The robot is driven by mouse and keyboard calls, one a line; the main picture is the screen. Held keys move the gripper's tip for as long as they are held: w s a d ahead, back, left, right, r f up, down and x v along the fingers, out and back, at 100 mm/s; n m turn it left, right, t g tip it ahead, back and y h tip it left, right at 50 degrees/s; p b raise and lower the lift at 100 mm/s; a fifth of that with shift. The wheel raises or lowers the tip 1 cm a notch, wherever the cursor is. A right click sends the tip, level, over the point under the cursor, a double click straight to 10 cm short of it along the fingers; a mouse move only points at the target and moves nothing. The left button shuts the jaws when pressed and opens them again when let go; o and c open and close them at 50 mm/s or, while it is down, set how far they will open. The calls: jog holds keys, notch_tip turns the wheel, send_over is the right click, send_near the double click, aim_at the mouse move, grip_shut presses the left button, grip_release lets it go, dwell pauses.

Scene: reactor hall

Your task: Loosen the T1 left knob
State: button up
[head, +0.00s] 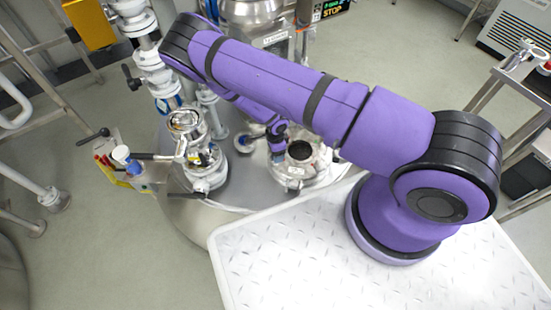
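The picture holds no readable T1 label, and I cannot single out the left knob. The steel vessel top (240,185) carries a short open port (300,158) with a dark mouth and small clamp-like fittings around its rim. To its left stands a taller steel fitting (195,150) with an open top and side handles. My purple arm reaches over the vessel from the right, and its wrist comes down just left of the open port. My gripper (277,152) is small and partly hidden there, close to the port's left side. I cannot tell whether it touches anything, or its finger opening.
A small side tray (125,168) with a white-and-blue container and red items sits at the vessel's left. A valved pipe column (150,65) rises behind. Steel rails (35,60) stand at the left. Grey floor (95,235) is clear at lower left.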

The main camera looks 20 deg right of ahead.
jog(key=m, duration=0.8)
jog(key=shift+m, duration=0.3)
jog(key=m, duration=0.4)
jog(key=shift+m, duration=0.4)
jog(key=m, duration=0.3)
jog(key=shift+m, duration=0.4)
jog(key=m, duration=0.7)
jog(key=shift+m, duration=0.4)
jog(key=m, duration=0.8)
notch_tip(320, 180, down, 6)
jog(key=shift+f, duration=0.1)
